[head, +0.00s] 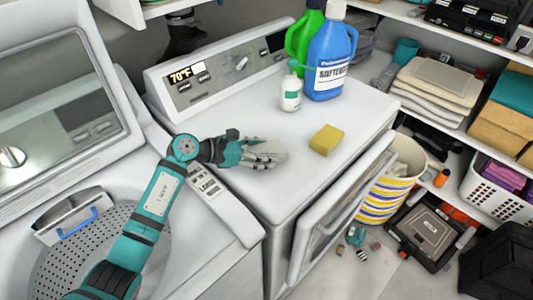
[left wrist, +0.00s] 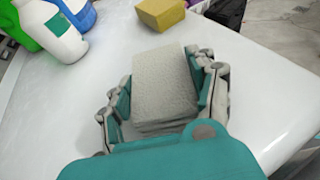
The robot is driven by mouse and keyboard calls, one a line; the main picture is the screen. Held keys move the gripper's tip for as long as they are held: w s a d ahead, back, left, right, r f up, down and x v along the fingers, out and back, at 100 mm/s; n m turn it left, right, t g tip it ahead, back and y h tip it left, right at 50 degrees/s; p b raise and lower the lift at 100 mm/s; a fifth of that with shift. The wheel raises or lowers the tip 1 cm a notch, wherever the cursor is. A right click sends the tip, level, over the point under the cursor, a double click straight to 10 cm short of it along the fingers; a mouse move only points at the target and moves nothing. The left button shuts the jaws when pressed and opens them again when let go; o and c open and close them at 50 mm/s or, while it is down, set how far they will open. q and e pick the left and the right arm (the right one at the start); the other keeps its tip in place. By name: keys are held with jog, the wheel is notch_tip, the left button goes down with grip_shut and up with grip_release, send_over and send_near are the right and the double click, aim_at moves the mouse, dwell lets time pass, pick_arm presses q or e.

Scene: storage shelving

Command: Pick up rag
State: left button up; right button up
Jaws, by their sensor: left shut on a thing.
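My left gripper (head: 272,155) is low over the white top of the front-loading machine, beside the yellow sponge. In the left wrist view, the left gripper (left wrist: 164,78) is shut on a grey folded rag (left wrist: 162,95), with fingers along both its sides. The rag looks like a thick stack of layers. In the head view the fingers mostly hide it. I cannot tell whether the rag still touches the machine top (head: 333,178). My right gripper is not in view.
A yellow sponge (head: 326,140) lies just right of the gripper. A blue softener jug (head: 328,62), a green jug (head: 302,38) and a small white bottle (head: 290,92) stand behind. An open washer (head: 30,215) is at left; a striped basket (head: 392,190) and shelves are at right.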

pick_arm(q)
jog(key=shift+r+p, duration=0.35)
jog(key=shift+r, duration=0.2)
jog(key=r+p, duration=0.2)
jog(key=r, duration=0.1)
jog(key=shift+s, duration=0.4)
jog(key=s+d+p, duration=0.1)
jog(key=s+p, duration=0.2)
jog(key=s, duration=0.1)
jog(key=s+d+p, duration=0.1)
jog(key=s+p, duration=0.1)
jog(key=s, duration=0.3)
jog(key=s+d+r+p, duration=0.1)
jog(key=s+p, duration=0.2)
jog(key=s, duration=0.1)
jog(key=shift+s+p, duration=0.25)
jog(key=shift+p, duration=0.05)
jog(key=shift+s+d, duration=0.1)
jog(key=shift+s, duration=0.65)
